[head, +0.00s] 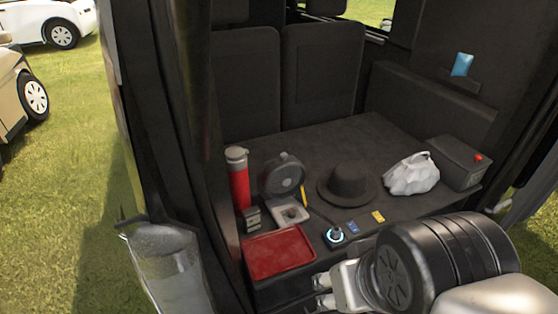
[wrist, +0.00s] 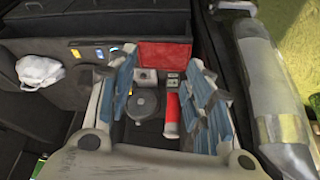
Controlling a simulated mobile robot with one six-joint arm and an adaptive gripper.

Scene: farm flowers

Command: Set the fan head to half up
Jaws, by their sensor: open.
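The fan is on the dark cargo floor, with a round dark grey head (head: 282,176) standing above a light square base (head: 291,213). Its head faces the front and looks roughly upright; its exact tilt is hard to judge. In the wrist view the fan head (wrist: 142,105) shows as a dark disc between my fingers, with the base just above it in the picture. My gripper (head: 322,291) is open and empty at the cargo edge, apart from the fan, to its lower right in the head view. Its two blue-padded fingers (wrist: 165,85) are spread wide in the wrist view.
A red flask (head: 238,182) stands close left of the fan. A red tray (head: 278,252) lies in front. A black hat (head: 347,183), a white bag (head: 411,174) and a dark box (head: 456,162) are to the right. A lit round knob (head: 335,235) sits near the edge.

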